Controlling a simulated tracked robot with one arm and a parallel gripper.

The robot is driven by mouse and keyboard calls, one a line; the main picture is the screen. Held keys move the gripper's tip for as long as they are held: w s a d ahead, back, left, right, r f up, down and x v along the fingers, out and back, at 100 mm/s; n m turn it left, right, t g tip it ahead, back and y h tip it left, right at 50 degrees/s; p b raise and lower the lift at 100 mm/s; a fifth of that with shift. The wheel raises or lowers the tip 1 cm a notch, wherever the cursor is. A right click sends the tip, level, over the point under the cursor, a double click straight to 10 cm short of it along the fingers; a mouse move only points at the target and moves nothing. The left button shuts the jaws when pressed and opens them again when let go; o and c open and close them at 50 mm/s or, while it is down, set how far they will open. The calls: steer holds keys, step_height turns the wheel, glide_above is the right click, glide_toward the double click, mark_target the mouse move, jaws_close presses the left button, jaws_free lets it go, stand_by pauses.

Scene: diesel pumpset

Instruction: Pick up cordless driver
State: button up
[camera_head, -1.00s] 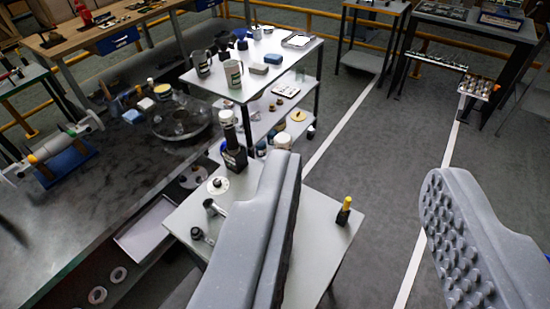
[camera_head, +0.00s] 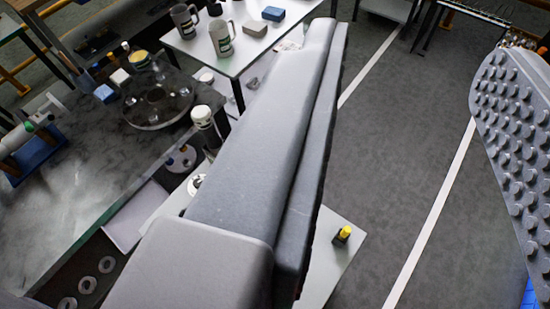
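My gripper (camera_head: 408,60) is open and empty, with one large grey finger at the left and a studded finger at the right edge. I cannot surely pick out the cordless driver. A dark upright item with a white top (camera_head: 204,122) stands on the small light table (camera_head: 335,268), left of my left finger and partly hidden by it. A small black and yellow item (camera_head: 342,235) stands near that table's right edge, just right of my left finger. The finger covers much of the small table, including whatever lies there.
A dark workbench (camera_head: 75,205) at left carries a round glassy dish (camera_head: 158,105) and a grey-green tool on a blue stand (camera_head: 38,150). A white shelf table (camera_head: 222,62) behind holds mugs and blocks. Grey floor (camera_head: 400,170) with white lines is clear at right.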

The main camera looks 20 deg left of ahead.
steer(key=shift+o, duration=0.6)
steer(key=o, duration=0.4)
steer(key=shift+w+f, duration=0.15)
steer(key=w+f+m+g+y+b, duration=0.1)
steer(key=w+f+m+y, duration=0.2)
steer(key=f, duration=0.5)
steer(key=w+a+f+m+g+b, duration=0.1)
steer(key=w+f+m, duration=0.3)
steer(key=f, duration=0.3)
steer(key=w+f+m+g+y+b, duration=0.1)
steer(key=w+f+m+g+y, duration=0.2)
steer(key=f, duration=0.5)
steer(key=w+a+f+m+y+b, duration=0.1)
steer(key=w+a+f+m+y, duration=0.1)
steer(key=f+m, duration=0.85)
steer(key=w+a+f+m+y+b, duration=0.15)
steer(key=f+m, duration=0.55)
steer(key=f, duration=0.7)
steer(key=shift+h, duration=0.25)
steer(key=shift+s+a+b+x, duration=0.2)
steer(key=shift+b+x, duration=0.4)
steer(key=shift+x, duration=1.85)
steer(key=shift+s+a+b+x, duration=0.15)
steer(key=shift+b+x, duration=0.4)
steer(key=shift+x, duration=1.95)
steer(key=shift+s+a+b+x, duration=0.2)
steer(key=shift+b+x, duration=0.4)
steer(key=shift+x, duration=1.85)
